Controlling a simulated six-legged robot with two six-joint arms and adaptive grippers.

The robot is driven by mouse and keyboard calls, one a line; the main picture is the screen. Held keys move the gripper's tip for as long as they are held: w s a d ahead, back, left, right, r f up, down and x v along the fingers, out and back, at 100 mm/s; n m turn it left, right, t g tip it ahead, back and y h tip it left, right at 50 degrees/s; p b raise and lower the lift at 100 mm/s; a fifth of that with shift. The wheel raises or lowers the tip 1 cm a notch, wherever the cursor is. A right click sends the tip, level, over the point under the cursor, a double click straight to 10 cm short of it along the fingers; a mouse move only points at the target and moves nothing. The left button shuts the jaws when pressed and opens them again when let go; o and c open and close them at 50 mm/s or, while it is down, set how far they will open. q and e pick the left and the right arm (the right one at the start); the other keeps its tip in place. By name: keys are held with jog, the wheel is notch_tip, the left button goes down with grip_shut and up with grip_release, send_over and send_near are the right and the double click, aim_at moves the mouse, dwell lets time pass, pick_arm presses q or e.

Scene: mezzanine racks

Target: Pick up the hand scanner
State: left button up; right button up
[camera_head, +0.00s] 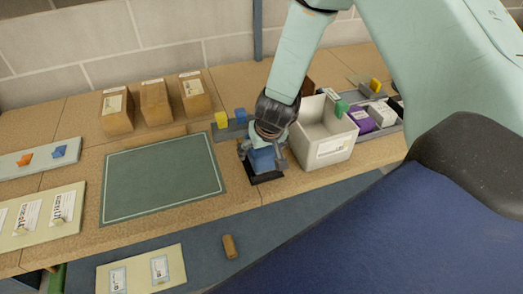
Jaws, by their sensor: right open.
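My right gripper (264,150) is pointed down over the bench, left of the white bin, and is open. Directly below it and between its fingers is a blue object (262,161), which looks like the hand scanner. It sits on a black base (266,178) near the bench's front edge. The gripper hides much of the blue object, so I cannot tell whether the fingers touch it. My left gripper is not in view.
A white bin (322,151) stands close to the right of the gripper. A green mat (162,180) lies empty to the left. Several cardboard boxes (155,104) stand behind it. A small grey rack with yellow and blue blocks (230,129) is just behind the gripper.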

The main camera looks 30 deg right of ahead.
jog(key=shift+s, duration=0.15)
jog(key=shift+a+r, duration=0.1)
jog(key=shift+a, duration=0.2)
jog(key=shift+w, duration=0.2)
jog(key=c, duration=0.3)
jog(key=shift+s+d, duration=0.1)
jog(key=shift+d, duration=0.2)
jog(key=c, duration=0.3)
jog(key=shift+c, duration=0.9)
jog(key=shift+a, duration=0.2)
jog(key=c, duration=0.7)
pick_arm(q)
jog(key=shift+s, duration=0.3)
pick_arm(e)
jog(key=shift+d, duration=0.15)
